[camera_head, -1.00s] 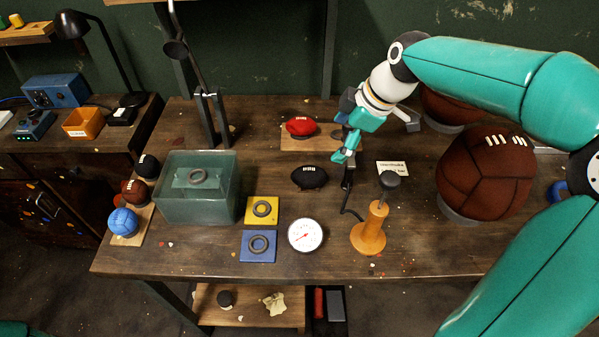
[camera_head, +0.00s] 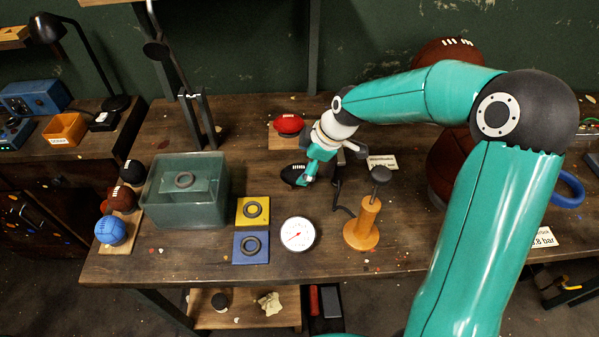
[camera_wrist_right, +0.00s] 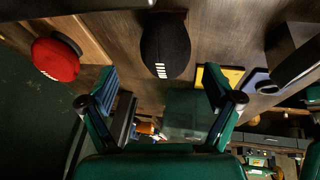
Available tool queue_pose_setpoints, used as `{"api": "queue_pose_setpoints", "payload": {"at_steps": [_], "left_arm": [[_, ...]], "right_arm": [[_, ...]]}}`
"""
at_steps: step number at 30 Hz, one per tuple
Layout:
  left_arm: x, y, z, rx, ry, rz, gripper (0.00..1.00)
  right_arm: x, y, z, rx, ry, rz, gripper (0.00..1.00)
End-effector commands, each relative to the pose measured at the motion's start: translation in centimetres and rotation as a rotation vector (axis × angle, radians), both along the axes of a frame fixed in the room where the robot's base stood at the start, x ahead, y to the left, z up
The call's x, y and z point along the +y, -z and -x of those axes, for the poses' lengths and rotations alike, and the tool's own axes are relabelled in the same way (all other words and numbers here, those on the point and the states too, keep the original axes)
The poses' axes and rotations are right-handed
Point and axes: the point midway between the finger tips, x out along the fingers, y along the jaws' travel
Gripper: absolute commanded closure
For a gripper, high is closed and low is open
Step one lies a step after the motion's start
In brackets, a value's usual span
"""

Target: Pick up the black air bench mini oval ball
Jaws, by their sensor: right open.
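The black mini oval ball (camera_head: 291,174) lies on the table, with white lacing on top. My right gripper (camera_head: 306,178) is over its right end in the head view and partly hides it. In the right wrist view the black ball (camera_wrist_right: 165,46) lies beyond the open fingers (camera_wrist_right: 160,88), roughly centred between them. The fingers are apart and hold nothing. I cannot tell whether they touch the ball. My left gripper is not in view.
A red oval ball (camera_head: 289,124) sits on a wooden board behind the black one. A glass tank (camera_head: 160,205), yellow plate (camera_head: 246,221), blue plate (camera_head: 239,257), white gauge (camera_head: 298,234) and wooden pump (camera_head: 362,232) stand nearby. Large brown balls are behind my right arm.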

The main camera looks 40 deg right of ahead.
Motion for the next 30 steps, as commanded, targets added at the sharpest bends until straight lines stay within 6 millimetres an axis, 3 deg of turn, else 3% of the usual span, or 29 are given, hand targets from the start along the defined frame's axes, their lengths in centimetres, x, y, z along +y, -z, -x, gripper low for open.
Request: {"api": "queue_pose_setpoints", "payload": {"at_steps": [10,19,30], "left_arm": [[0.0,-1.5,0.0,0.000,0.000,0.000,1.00],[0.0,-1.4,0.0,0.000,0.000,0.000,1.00],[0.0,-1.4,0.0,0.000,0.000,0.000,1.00]], "right_arm": [[1.0,4.2,-0.8,0.004,-0.001,-0.001,0.10],[1.1,4.7,-1.1,0.000,-0.001,0.000,0.10],[1.1,4.7,-1.1,0.001,-0.003,0.000,0.70]]}}
